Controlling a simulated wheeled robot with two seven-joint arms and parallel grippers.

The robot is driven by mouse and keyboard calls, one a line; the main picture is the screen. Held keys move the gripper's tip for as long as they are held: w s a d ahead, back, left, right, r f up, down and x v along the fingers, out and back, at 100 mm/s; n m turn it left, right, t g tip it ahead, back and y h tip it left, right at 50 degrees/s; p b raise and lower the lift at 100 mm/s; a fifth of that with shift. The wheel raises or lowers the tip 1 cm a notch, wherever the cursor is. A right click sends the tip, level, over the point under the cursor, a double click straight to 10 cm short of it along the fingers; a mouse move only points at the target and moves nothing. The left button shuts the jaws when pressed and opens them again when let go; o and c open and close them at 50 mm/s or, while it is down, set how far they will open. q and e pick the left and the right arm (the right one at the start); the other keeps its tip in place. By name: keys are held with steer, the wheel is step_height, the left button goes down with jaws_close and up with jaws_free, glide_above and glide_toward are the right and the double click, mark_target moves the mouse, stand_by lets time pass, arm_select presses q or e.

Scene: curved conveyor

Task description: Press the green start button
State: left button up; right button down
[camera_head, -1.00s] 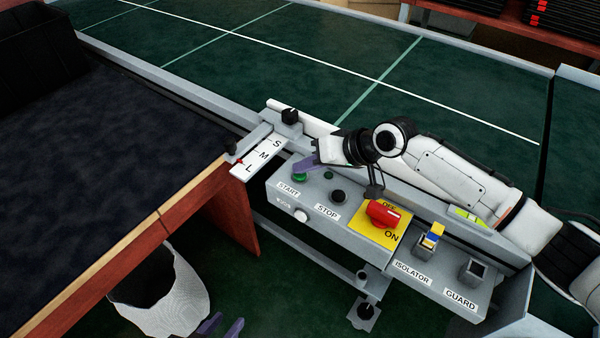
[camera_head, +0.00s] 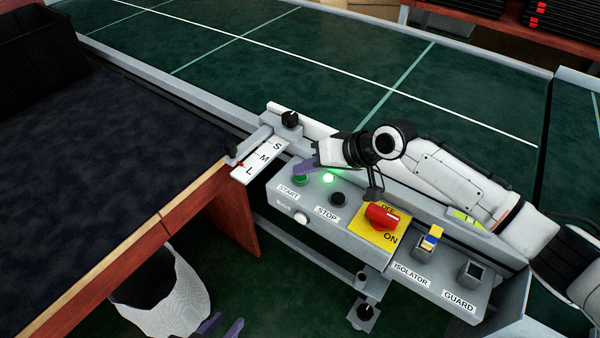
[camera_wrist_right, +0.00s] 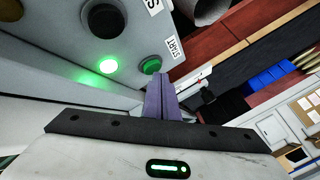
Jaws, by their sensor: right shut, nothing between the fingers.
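The green start button (camera_head: 300,180) sits on the grey control box (camera_head: 345,245) above the START label. It also shows in the right wrist view (camera_wrist_right: 151,66). My right gripper (camera_head: 301,168) is shut and empty, its purple fingertips right at the start button; in the wrist view (camera_wrist_right: 160,82) the tips overlap the button's edge, and I cannot tell if they touch it. A green lamp (camera_head: 328,178) glows beside the button, also bright in the wrist view (camera_wrist_right: 108,66). My left gripper (camera_head: 221,327) is low at the bottom edge, its fingers apart and empty.
A black stop button (camera_head: 338,199), a red rotary switch (camera_head: 381,217) on a yellow plate, an isolator (camera_head: 429,241) and a guard switch (camera_head: 472,273) share the box. An S-M-L slider (camera_head: 262,158) stands left. The green conveyor (camera_head: 330,65) runs behind.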

mark_target(305, 178)
steer(key=shift+r, duration=0.4)
steer(key=shift+r+p, duration=0.1)
steer(key=shift+p, duration=0.2)
step_height(305, 178, up, 5)
steer(key=p, duration=0.5)
stand_by(0.3)
